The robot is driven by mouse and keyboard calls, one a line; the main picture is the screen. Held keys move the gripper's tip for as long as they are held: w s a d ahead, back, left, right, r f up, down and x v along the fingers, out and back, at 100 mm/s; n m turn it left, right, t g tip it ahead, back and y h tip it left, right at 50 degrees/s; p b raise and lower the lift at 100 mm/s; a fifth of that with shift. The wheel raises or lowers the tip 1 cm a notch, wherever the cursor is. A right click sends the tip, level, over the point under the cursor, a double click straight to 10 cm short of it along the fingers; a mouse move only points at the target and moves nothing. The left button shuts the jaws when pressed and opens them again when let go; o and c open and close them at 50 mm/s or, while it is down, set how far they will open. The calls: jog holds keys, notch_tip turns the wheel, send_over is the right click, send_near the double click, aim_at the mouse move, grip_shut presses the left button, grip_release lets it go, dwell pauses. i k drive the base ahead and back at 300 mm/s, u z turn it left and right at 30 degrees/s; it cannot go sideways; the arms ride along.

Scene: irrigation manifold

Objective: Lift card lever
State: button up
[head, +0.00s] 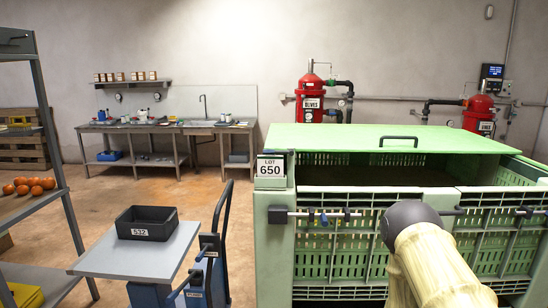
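A white card reading "LOT 650" (270,166) is at the upper left corner of the green crate (274,240), below the left end of its lid. A rail with clamps (305,214) runs along the crate's front near the top. A small blue lever-like piece (323,218) is on this rail, with a dark one (347,214) to its right. I cannot tell which part is the card lever. My beige arm, with a dark rounded joint, stands in front of the crate and hides part of its front. My gripper does not show.
The green lid (345,136) with a black handle (398,139) lies over the crate's top. A lift cart (95,262) with a black bin (147,222) stands left of the crate. A shelf with oranges (28,187) is at far left. Open floor lies beyond the cart.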

aim_at(290, 152)
jog(key=z, duration=2.05)
jog(key=k, duration=1.35)
jog(key=u, duration=1.95)
jog(key=i, duration=0.5)
jog(key=u, duration=0.05)
